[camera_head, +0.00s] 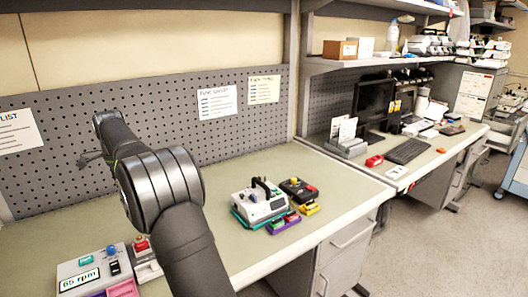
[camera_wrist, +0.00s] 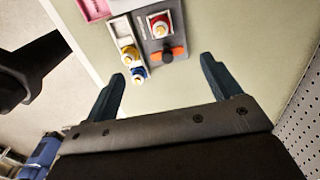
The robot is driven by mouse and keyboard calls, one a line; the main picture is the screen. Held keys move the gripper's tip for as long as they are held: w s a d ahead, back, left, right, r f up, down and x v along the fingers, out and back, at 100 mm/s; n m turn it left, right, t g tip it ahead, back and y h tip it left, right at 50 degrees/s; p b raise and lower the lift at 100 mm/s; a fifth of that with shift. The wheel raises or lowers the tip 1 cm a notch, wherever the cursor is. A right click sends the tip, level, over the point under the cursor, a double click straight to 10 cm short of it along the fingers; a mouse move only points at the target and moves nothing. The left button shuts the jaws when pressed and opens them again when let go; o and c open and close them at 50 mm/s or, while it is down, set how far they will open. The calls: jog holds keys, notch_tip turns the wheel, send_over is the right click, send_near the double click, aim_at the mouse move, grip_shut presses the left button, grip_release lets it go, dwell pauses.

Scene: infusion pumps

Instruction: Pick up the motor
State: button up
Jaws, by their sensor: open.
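My gripper (camera_wrist: 162,68) is open and empty in the wrist view, with two dark teal fingers spread apart. I cannot tell for certain which part is the motor. In the head view my arm covers much of the left bench, and the gripper is mostly hidden behind it.
A control box reading "65 rpm" (camera_head: 80,274) stands at the front left beside a red-topped part (camera_head: 141,245). A white pump unit with a black handle (camera_head: 258,204) and a black box (camera_head: 299,188) stand mid-bench. A pegboard (camera_head: 150,110) rises behind.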

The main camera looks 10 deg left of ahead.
jog(key=c, duration=0.5)
jog(key=f+m, duration=0.2)
jog(key=f, duration=0.2)
jog(key=f+m, duration=0.2)
jog(key=f, duration=0.2)
jog(key=f+m, duration=0.3)
jog(key=f, duration=0.1)
jog(key=shift+w+a+f, duration=0.1)
jog(key=shift+a, duration=0.3)
jog(key=shift+d+f, duration=0.15)
jog(key=shift+f, duration=1.15)
jog(key=shift+d+f, duration=0.1)
jog(key=shift+f, duration=1.15)
